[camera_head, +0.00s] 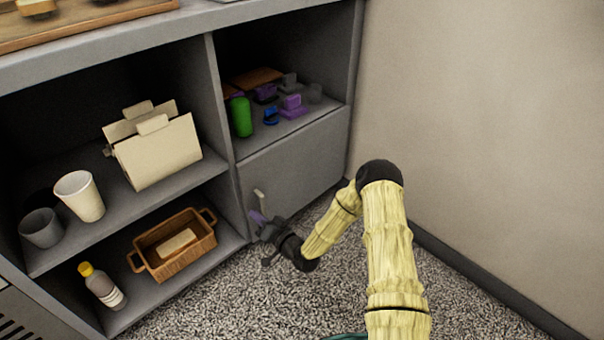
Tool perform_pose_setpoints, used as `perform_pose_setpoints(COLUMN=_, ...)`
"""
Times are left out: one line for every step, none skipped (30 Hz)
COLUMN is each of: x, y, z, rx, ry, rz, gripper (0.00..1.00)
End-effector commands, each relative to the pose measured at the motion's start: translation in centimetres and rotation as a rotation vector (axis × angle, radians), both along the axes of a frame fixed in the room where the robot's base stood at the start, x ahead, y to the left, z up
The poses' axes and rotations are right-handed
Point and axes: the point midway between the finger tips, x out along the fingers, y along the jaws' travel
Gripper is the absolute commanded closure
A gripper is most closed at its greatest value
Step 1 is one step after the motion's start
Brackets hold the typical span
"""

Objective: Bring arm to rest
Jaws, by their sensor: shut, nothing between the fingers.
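My arm comes from the lower right, its links in a yellowish cover with black joints. My gripper (266,232) is at its end, low in front of the cabinet, beside the lower edge of the closed grey door (295,165). The fingers are small and dark here; they are shut with nothing held. A pale upright piece (260,198) and a small purple piece show right by the gripper; I cannot tell whether the gripper touches them.
The grey cabinet's open shelves hold a beige toaster-like box (160,155), two cups (80,196), a brown basket (172,245), a bottle (102,286), and a green container (240,117) among small items. A beige wall (490,130) stands right. Speckled floor (220,305) is clear.

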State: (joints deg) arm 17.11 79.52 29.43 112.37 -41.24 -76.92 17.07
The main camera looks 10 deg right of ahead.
Motion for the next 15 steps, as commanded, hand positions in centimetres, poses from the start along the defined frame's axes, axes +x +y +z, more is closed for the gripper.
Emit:
perform_pose_setpoints(x=-0.24, y=-0.11, z=0.49, rx=0.0, ry=0.002, rz=0.0, gripper=1.0)
perform_pose_setpoints(x=-0.36, y=-0.17, z=0.63, rx=0.0, ry=0.001, rz=-0.001, gripper=1.0)
perform_pose_setpoints(x=-0.49, y=-0.24, z=0.77, rx=0.002, ry=0.001, rz=0.0, gripper=1.0)
perform_pose_setpoints(x=-0.57, y=-0.28, z=0.83, rx=0.001, ry=0.0, rz=-0.001, gripper=1.0)
perform_pose_setpoints(x=-0.63, y=-0.32, z=0.86, rx=0.001, ry=0.0, rz=-0.001, gripper=1.0)
perform_pose_setpoints(x=-0.68, y=-0.34, z=0.86, rx=0.001, ry=0.0, rz=-0.001, gripper=1.0)
perform_pose_setpoints(x=-0.69, y=-0.35, z=0.83, rx=0.001, ry=0.0, rz=-0.001, gripper=1.0)
perform_pose_setpoints(x=-0.7, y=-0.35, z=0.79, rx=0.001, ry=0.0, rz=-0.001, gripper=1.0)
perform_pose_setpoints(x=-0.69, y=-0.35, z=0.76, rx=0.001, ry=0.0, rz=-0.001, gripper=1.0)
perform_pose_setpoints(x=-0.69, y=-0.35, z=0.74, rx=0.001, ry=0.0, rz=-0.001, gripper=1.0)
perform_pose_setpoints(x=-0.69, y=-0.35, z=0.74, rx=0.001, ry=0.0, rz=-0.001, gripper=1.0)
perform_pose_setpoints(x=-0.69, y=-0.35, z=0.74, rx=0.001, ry=0.0, rz=-0.001, gripper=1.0)
perform_pose_setpoints(x=-0.69, y=-0.35, z=0.74, rx=0.001, ry=0.0, rz=-0.001, gripper=1.0)
perform_pose_setpoints(x=-0.69, y=-0.35, z=0.74, rx=0.001, ry=0.0, rz=-0.001, gripper=1.0)
perform_pose_setpoints(x=-0.69, y=-0.35, z=0.74, rx=0.001, ry=0.0, rz=-0.001, gripper=1.0)
